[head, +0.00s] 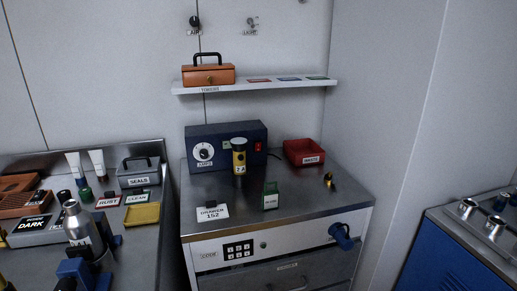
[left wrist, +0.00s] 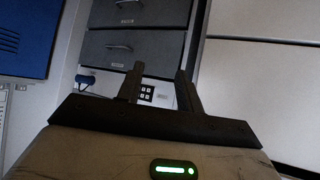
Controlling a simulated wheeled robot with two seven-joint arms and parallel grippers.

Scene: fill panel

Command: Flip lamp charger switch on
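The blue charger box (head: 226,146) stands at the back of the steel counter. Its front has a white dial (head: 204,151) at left and a small red switch (head: 258,147) at right; its position is too small to tell. A yellow-and-black lamp (head: 239,157) stands upright in front of the box, left of the switch and covering part of the box's front. My left gripper (left wrist: 159,80) shows only in the left wrist view, its two fingers apart with nothing between them, the drawer front and keypad behind. My right gripper is in neither view.
A red tray (head: 304,152), a green box (head: 271,196), a small brass item (head: 329,180) and a white card (head: 212,212) are on the counter. A shelf (head: 255,86) with an orange toolbox (head: 208,75) hangs above. A blue fitting (head: 342,236) juts from the cabinet front.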

